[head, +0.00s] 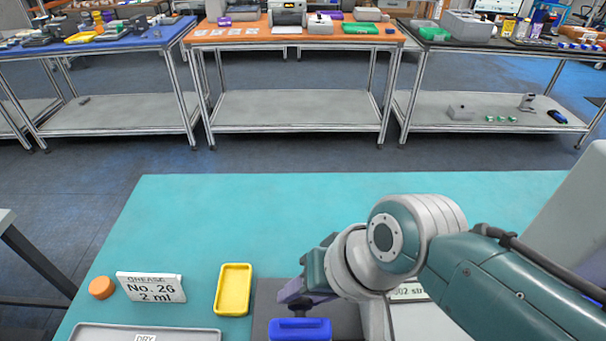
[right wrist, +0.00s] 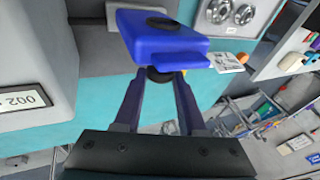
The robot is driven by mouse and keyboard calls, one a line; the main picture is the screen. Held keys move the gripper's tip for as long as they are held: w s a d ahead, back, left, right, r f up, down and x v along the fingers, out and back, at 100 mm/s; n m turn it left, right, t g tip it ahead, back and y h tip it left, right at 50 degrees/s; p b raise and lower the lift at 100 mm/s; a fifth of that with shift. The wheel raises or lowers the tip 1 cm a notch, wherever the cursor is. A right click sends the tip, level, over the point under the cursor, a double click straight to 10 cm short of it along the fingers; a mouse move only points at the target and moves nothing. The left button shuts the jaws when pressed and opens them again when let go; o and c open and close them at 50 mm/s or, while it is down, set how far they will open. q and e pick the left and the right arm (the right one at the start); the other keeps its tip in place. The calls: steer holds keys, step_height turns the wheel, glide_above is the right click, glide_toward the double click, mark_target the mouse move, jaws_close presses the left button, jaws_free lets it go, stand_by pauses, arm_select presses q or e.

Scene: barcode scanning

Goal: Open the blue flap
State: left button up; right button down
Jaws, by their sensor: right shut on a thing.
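A bright blue flap (head: 300,330) shows at the bottom edge of the head view, over a dark grey plate, partly cut off by the frame. In the right wrist view the blue flap (right wrist: 160,38) is a thick blue piece with a dark round spot and a small blue tab. My right gripper (head: 303,302) is just behind it, its purple fingers pointing at it. In the right wrist view the fingers of the right gripper (right wrist: 162,76) close on a dark round part at the flap's edge. My left gripper is not in view.
A yellow tray (head: 233,290), a white label card (head: 150,288) and an orange cap (head: 101,288) stand left on the teal table (head: 250,215). A grey tray (head: 95,333) lies front left. The back of the teal table is clear. Other workbenches stand across the floor.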

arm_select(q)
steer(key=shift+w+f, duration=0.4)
arm_select(e)
steer(key=shift+w+f, duration=0.4)
steer(key=shift+w, duration=0.3)
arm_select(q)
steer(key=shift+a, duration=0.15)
arm_select(e)
steer(key=shift+d, duration=0.1)
steer(key=shift+c, duration=2.3)
jaws_free()
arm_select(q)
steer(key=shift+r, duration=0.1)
arm_select(e)
steer(key=shift+r, duration=0.15)
arm_select(q)
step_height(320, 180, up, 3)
steer(key=p, duration=0.3)
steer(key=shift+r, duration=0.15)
arm_select(e)
steer(key=v, duration=0.9)
steer(key=shift+r, duration=0.3)
